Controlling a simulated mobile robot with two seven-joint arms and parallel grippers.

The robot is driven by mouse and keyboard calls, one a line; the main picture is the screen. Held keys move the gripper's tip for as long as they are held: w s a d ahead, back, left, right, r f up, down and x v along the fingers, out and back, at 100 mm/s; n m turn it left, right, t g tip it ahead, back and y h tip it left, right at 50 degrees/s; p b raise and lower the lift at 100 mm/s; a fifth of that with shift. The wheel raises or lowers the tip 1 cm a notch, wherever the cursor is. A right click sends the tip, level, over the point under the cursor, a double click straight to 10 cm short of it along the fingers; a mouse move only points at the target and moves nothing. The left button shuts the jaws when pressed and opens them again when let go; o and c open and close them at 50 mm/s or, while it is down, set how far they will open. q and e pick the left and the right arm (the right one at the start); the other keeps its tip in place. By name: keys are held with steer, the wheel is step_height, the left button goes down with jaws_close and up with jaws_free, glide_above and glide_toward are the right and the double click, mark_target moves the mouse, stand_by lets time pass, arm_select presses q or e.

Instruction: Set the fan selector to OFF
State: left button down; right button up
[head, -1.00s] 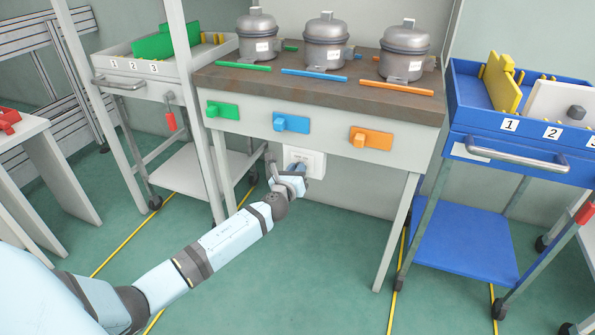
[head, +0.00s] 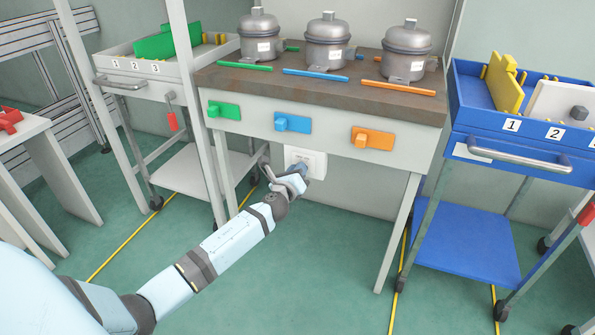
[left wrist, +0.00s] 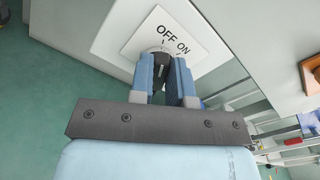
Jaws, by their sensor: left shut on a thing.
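The fan selector is a white square plate (head: 314,159) on the wall under the workbench. In the left wrist view the plate (left wrist: 139,43) carries the words OFF and ON and a dark knob (left wrist: 160,66). My left gripper (head: 301,172) is at the plate. In the left wrist view its two blue fingers (left wrist: 164,77) are shut on the knob, one on each side. The fingers hide part of the knob, and I cannot tell exactly which mark it points to. My right gripper is not in view.
A grey cart (head: 180,170) stands left and a blue cart (head: 465,230) right. The green floor below is clear.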

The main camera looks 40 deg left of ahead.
arm_select(q)
steer(key=c, duration=1.1)
jaws_free()
steer(key=p+v, duration=0.3)
steer(key=v, duration=1)
steer(key=shift+s+d+r, duration=0.1)
steer(key=shift+s+d, duration=0.05)
steer(key=shift+s, duration=0.2)
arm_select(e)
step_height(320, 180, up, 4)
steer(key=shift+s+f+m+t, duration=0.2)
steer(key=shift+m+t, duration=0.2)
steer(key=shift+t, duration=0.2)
